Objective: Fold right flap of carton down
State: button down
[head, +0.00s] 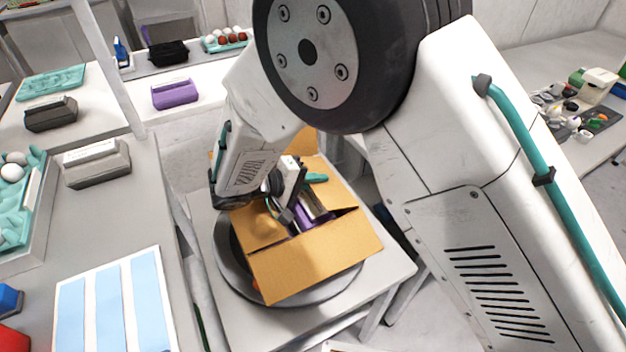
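The open cardboard carton (315,262) sits on a round dark turntable on a small table in the middle of the head view. A broad flap lies outward along its near side. The right flap (343,192) appears on the carton's right side; its exact angle is unclear. Another flap (307,143) stands at the back, partly behind my arm. My gripper (284,212) points down over the carton's opening, at its left and middle part. Its fingertips are small and partly hidden, so I cannot tell whether they are open or touching the carton. Purple contents (304,216) show inside.
The turntable (233,272) rests on the grey table (386,280). My arm covers much of the right side.

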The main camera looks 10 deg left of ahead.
jog(key=c, duration=1.6)
grip_release()
jog(key=shift+c, duration=0.2)
jog(key=v, duration=0.8)
